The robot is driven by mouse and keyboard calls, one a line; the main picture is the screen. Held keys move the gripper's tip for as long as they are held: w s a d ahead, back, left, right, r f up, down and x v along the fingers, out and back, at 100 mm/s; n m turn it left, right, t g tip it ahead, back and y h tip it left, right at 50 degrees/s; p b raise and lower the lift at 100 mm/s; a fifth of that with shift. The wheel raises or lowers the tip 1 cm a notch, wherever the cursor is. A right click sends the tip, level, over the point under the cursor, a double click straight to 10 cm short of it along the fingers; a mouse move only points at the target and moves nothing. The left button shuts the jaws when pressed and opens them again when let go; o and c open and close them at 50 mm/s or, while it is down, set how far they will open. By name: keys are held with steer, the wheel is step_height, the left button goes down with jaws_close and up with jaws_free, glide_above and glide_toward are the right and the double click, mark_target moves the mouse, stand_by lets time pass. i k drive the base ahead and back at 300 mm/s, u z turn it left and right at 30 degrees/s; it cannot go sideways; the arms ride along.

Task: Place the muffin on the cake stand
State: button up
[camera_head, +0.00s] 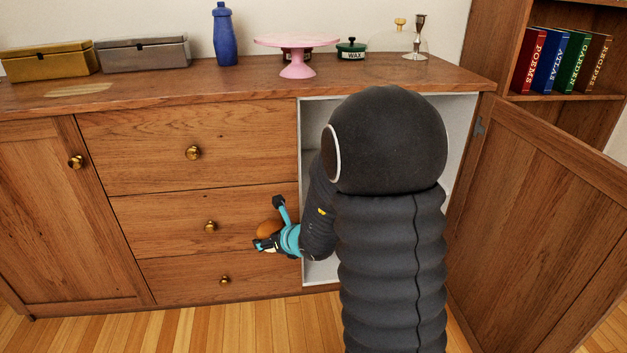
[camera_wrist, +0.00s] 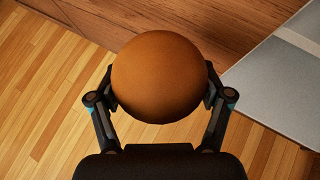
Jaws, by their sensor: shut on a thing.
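The muffin shows as a round brown thing (camera_wrist: 158,78) between my gripper's fingers in the wrist view. In the head view the muffin (camera_head: 268,228) is partly hidden by my gripper (camera_head: 268,222). My gripper is shut on it and holds it in front of the lower drawers, left of the open compartment. The pink cake stand (camera_head: 297,62) stands on the cabinet top, well above my gripper. The visible part of its plate is bare. The wrist view does not show the stand.
The cabinet door (camera_head: 540,200) stands open at right. Drawer knobs (camera_head: 193,153) stick out.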

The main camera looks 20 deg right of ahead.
mark_target(295, 37)
steer(key=u, duration=1.8)
steer(key=k, duration=0.7)
steer(key=z, duration=1.25)
steer(key=i, duration=0.45)
steer(key=u, duration=0.05)
